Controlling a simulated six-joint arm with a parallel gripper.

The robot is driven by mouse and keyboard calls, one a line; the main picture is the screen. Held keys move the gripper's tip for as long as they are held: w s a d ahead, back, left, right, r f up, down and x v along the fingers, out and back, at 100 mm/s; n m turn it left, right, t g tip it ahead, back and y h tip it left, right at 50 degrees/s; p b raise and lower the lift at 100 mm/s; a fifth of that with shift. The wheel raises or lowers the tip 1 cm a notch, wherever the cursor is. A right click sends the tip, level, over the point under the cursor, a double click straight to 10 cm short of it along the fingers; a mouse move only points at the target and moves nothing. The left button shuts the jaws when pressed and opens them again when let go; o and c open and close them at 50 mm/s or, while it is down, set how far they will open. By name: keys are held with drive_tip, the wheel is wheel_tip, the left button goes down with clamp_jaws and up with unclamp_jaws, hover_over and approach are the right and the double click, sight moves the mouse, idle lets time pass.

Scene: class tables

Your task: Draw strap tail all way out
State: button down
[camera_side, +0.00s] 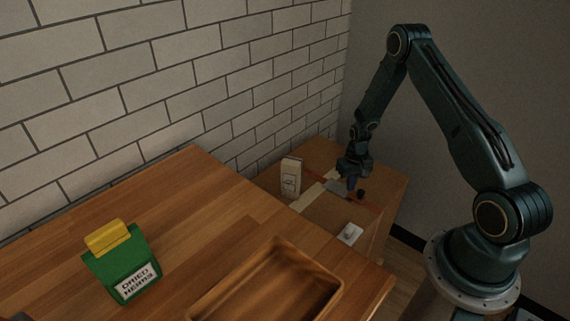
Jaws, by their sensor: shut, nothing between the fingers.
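On the smaller, lower table at the back, a thin reddish strap (371,204) appears to run across the top through a grey plate-like piece (338,187), perhaps its buckle. A small black piece (361,194) sits just right of my gripper; I cannot tell whether it belongs to the strap. My gripper (352,188) points down over the strap area, close above the surface beside the grey piece. Its fingers are shut and empty. The fingers partly hide the strap, and the strap's tail end is too small to make out.
A cream carton (291,177) stands left of the strap. A white card-like item (350,234) lies at the table's near edge. On the large wooden table in front are a brown tray (210,291) and a green bag (111,271) with a yellow top. A brick wall stands behind.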

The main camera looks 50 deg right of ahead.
wheel_tip(320, 180, up, 7)
drive_tip(key=shift+f, duration=0.2)
idle(0.7)
idle(0.4)
drive_tip(key=s+a+r+n+t, duration=0.1)
drive_tip(key=a+r, duration=0.3)
drive_tip(key=r, duration=0.5)
drive_tip(key=a+r+n+t, duration=0.1)
drive_tip(key=a+r, duration=0.4)
drive_tip(key=r, duration=0.3)
drive_tip(key=s+a+r+n, duration=0.1)
drive_tip(key=a+r, duration=0.3)
drive_tip(key=r, duration=0.5)
drive_tip(key=s+a+r+n+t, duration=0.1)
drive_tip(key=s+a+r, duration=0.4)
drive_tip(key=s, duration=0.4)
drive_tip(key=s+a+r+n+t, duration=0.2)
drive_tip(key=s+a+r, duration=0.3)
drive_tip(key=s, duration=0.4)
drive_tip(key=shift+s+a+t, duration=0.3)
drive_tip(key=shift+a, duration=0.2)
